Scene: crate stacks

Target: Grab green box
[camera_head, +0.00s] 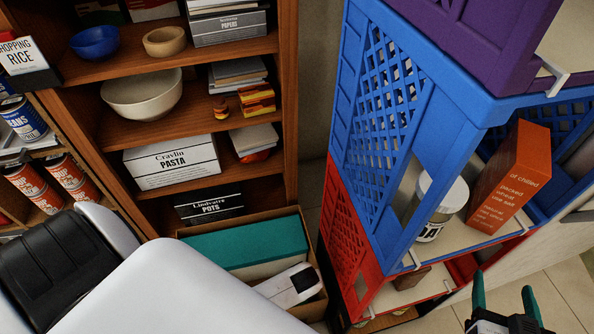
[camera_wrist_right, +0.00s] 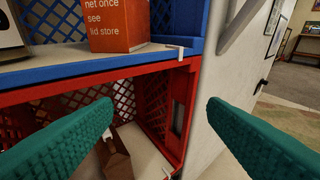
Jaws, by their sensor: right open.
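A green box (camera_head: 262,247), teal on top, lies in an open cardboard box (camera_head: 308,238) on the floor in front of the wooden shelf in the head view. A white item with a dark patch (camera_head: 290,285) lies beside it. My right gripper (camera_head: 504,292) is at the lower right, far to the right of the green box. It is open and empty, with green fingers, and in the right wrist view (camera_wrist_right: 158,105) it faces the crate stack. The green box is not in the wrist view. My left gripper is not in view.
A stack of purple (camera_head: 470,35), blue (camera_head: 440,100) and red (camera_head: 352,235) crates stands between my right gripper and the green box. The blue crate holds an orange carton (camera_head: 515,175) and a white-lidded jar (camera_head: 440,200). The wooden shelf (camera_head: 200,55) holds bowls and boxes.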

